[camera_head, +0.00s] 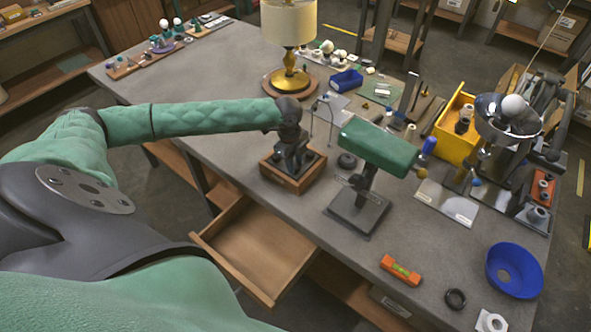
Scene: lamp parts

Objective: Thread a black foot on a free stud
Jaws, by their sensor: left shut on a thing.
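Small light spots show on the block's dark top beside the fingers; free studs cannot be made out. A small round black piece (347,160) lies on the table right of the block. My right gripper is not in view.
A green-headed lamp (380,147) on a black base stands right of the block. A brass lamp (290,78) stands behind. A yellow bin (453,125), blue bowl (514,270), orange level (401,270) and black ring (455,298) are to the right. An open drawer (255,245) juts out in front.

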